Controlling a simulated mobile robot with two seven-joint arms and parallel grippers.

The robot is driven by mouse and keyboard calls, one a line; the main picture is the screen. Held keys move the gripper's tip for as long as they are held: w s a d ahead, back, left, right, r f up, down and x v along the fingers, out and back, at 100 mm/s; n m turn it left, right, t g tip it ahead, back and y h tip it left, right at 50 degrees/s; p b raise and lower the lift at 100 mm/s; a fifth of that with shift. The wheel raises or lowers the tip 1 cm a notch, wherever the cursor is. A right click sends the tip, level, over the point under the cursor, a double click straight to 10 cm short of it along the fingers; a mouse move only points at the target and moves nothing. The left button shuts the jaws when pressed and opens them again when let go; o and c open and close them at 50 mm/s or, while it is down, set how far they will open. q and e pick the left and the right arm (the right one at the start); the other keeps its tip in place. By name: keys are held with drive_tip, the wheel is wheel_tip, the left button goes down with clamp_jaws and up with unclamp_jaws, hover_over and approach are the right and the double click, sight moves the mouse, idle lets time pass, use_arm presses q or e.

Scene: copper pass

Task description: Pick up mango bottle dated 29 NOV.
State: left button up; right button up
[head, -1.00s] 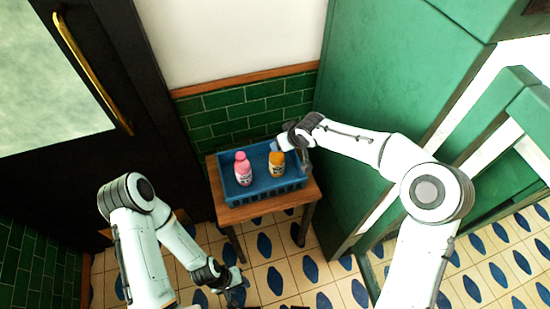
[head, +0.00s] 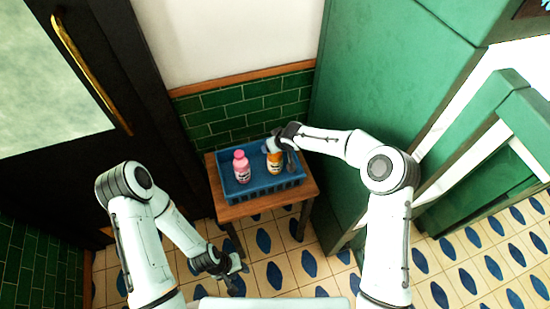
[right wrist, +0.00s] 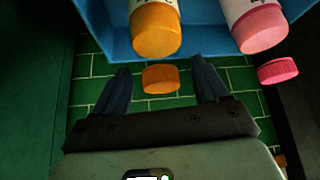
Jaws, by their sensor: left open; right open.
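The orange mango bottle (head: 274,166) stands upright in the blue crate (head: 262,188), right of a pink bottle (head: 242,172). My right gripper (head: 275,148) is at the orange bottle's top in the head view. In the right wrist view my right gripper (right wrist: 161,72) is open, its fingers on either side of the orange cap (right wrist: 160,79), with gaps on both sides. The orange bottle's body (right wrist: 156,32) lies beyond the fingertips. No date is readable on either bottle. My left gripper (head: 234,268) is open and empty, low over the floor in front of the table.
The crate sits on a small wooden table (head: 231,212) against a green tiled wall (head: 240,110). A tall green cabinet (head: 390,75) stands close on the right, a dark door (head: 110,130) on the left. The patterned floor in front is partly clear.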

drive_tip(key=shift+s, duration=0.1)
drive_tip(key=shift+c, duration=0.4)
clamp_jaws()
drive_tip(key=shift+r, duration=0.15)
